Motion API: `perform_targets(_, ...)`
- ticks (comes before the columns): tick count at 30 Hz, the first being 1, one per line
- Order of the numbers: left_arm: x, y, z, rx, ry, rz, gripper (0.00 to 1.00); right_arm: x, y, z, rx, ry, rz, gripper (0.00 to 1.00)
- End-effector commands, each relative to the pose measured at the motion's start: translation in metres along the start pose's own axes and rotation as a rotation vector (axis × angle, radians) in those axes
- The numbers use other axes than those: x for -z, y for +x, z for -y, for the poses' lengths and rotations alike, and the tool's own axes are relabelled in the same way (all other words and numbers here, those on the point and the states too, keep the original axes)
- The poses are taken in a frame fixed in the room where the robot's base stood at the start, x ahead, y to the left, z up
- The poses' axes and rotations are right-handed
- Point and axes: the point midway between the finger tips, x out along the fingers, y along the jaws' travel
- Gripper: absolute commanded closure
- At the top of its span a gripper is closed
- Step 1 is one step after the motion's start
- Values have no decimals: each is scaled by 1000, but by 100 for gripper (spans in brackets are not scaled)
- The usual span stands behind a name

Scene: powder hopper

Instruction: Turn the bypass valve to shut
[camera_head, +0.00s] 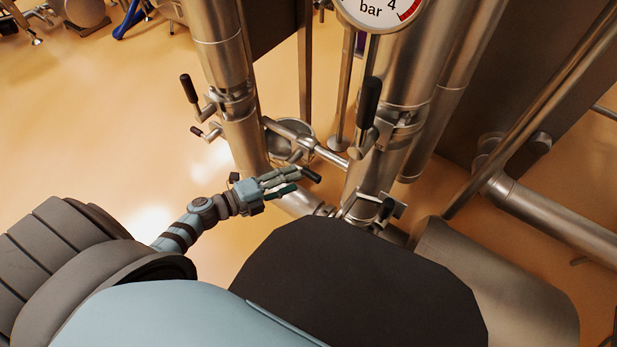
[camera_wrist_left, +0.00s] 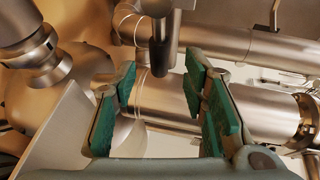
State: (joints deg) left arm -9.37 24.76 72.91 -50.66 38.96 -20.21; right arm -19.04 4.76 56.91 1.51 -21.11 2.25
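The bypass valve seems to be the one on the short cross pipe (camera_head: 332,158) between two upright steel pipes. Its lever has a black grip (camera_head: 311,174), which points down to the right. My left gripper (camera_head: 291,183) is just left of this grip. In the left wrist view, my left gripper (camera_wrist_left: 163,78) is open, its green pads apart. A dark cylindrical grip (camera_wrist_left: 162,45) shows at the top between the fingertips, apparently the same lever. Nothing is clamped, and whether a pad touches it cannot be told. My right gripper is not in view.
Other black-handled levers are close: one on the left pipe (camera_head: 189,89), one upright at the right pipe (camera_head: 369,101), one low (camera_head: 387,208). A bar gauge (camera_head: 378,10) hangs above. Open floor (camera_head: 90,130) lies to the left.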

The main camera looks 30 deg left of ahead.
Motion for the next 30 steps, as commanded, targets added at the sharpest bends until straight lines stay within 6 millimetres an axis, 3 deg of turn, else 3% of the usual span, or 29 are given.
perform_targets(3, 0, 32, -2, 3, -2, 1, 60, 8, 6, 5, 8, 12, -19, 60)
perform_targets(7, -1, 54, -2, 1, -3, 2, 60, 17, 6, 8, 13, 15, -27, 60)
perform_targets(12, 0, 65, -1, -1, -3, 2, 60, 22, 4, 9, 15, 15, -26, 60)
perform_targets(18, 0, 66, -1, -2, -3, 2, 60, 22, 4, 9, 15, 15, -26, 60)
perform_targets(26, 0, 65, -1, -1, -4, 2, 100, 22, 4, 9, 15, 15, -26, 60)
perform_targets(30, 0, 65, -1, -1, -3, 2, 100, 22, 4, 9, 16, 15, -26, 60)
